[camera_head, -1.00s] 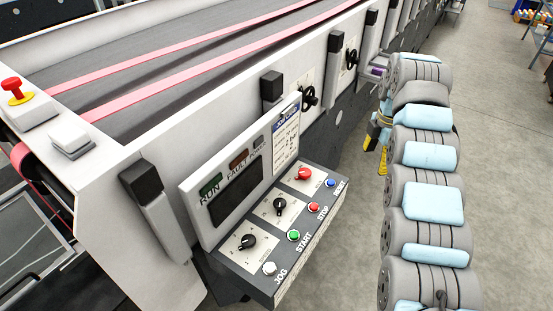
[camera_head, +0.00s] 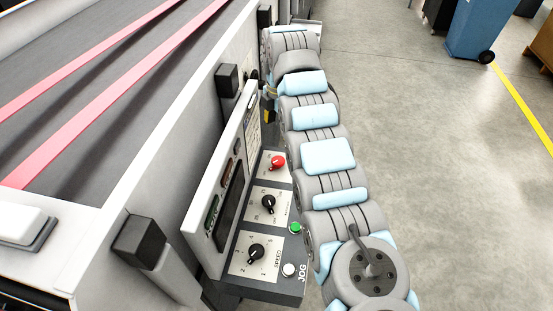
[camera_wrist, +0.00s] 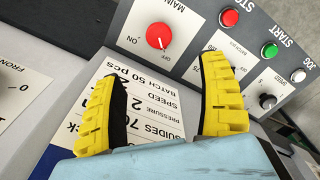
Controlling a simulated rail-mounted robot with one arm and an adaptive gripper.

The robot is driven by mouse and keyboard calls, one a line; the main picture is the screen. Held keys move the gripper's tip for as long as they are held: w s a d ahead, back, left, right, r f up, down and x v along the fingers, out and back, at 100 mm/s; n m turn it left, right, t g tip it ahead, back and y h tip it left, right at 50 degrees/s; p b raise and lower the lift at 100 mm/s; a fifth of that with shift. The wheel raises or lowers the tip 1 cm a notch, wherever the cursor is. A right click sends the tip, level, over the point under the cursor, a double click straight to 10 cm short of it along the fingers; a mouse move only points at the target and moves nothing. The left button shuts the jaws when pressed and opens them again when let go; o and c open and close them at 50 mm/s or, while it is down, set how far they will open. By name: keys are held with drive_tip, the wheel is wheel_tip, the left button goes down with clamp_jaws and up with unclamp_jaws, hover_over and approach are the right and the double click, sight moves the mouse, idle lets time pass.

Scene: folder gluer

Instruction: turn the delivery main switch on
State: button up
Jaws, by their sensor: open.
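The main switch is a red round knob (camera_wrist: 158,36) on a white plate marked MAIN, ON and OFF, at the top of the wrist view. Its short white mark appears to point towards OFF. In the head view the red knob (camera_head: 278,162) sits at the far end of the tilted control panel (camera_head: 262,287). My gripper (camera_wrist: 167,70) is open and empty, its two yellow fingers spread below the knob in the wrist view, apart from it. In the head view my arm hides most of the gripper.
Beside the knob are a red button (camera_wrist: 229,18), a green START button (camera_wrist: 269,51), a white JOG button (camera_wrist: 298,75) and a black speed knob (camera_wrist: 267,101). A printed settings card (camera_wrist: 135,100) lies behind the fingers. Open floor (camera_head: 430,150) is on the right.

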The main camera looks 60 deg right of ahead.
sight(278, 160)
wheel_tip(278, 160, down, 14)
drive_tip(key=shift+w+f+p, duration=0.1)
drive_tip(key=shift+f+p, duration=0.05)
drive_tip(key=shift+p, duration=0.2)
idle(0.4)
drive_tip(key=c, duration=1.3)
